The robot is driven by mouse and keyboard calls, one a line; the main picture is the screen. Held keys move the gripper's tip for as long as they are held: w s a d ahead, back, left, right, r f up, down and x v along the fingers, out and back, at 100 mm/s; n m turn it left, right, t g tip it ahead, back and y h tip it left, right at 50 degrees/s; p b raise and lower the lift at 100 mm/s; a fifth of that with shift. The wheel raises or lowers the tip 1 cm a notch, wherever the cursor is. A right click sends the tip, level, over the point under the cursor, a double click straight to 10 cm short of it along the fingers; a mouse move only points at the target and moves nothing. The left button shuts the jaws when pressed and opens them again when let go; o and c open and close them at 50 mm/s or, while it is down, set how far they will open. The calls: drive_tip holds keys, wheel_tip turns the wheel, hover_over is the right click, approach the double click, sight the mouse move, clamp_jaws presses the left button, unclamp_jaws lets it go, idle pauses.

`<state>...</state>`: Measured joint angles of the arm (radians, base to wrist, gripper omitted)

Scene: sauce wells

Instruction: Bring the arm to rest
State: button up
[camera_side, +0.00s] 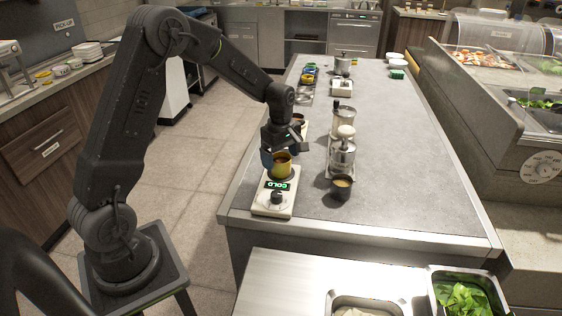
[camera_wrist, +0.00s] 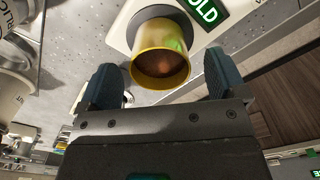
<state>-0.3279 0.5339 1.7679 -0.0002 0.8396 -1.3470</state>
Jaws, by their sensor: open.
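My gripper (camera_side: 272,152) is over the near left end of the counter, at the yellow cup. In the wrist view its two blue-grey fingers (camera_wrist: 162,62) stand apart, open, with the yellow cup (camera_wrist: 160,56) between and beyond them. A gap shows between the cup and each finger. The cup holds brown sauce and sits upright on a white warmer (camera_side: 272,206) with a dial and a green display reading COLD. In the side view the yellow cup (camera_side: 283,170) is partly hidden by my gripper.
Another white device (camera_side: 341,88) and several coloured cups (camera_side: 308,73) are farther back.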

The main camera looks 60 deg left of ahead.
drive_tip(key=shift+r, duration=2.35)
drive_tip(key=s+d+r+m+t, duration=0.2)
drive_tip(key=s+d+r+m, duration=0.35)
drive_tip(key=r, duration=0.25)
drive_tip(key=s+d+r+m+t, duration=0.1)
drive_tip(key=s+d+r+m, duration=0.1)
drive_tip(key=s+d+m, duration=0.2)
drive_tip(key=s+d+r+m+t, duration=0.2)
drive_tip(key=s+d+m, duration=0.3)
drive_tip(key=s+m, duration=0.4)
drive_tip(key=s+r, duration=0.1)
drive_tip(key=s, duration=0.3)
drive_tip(key=shift+s+m+t, duration=0.3)
drive_tip(key=shift+s+m, duration=0.05)
drive_tip(key=shift+s, duration=0.05)
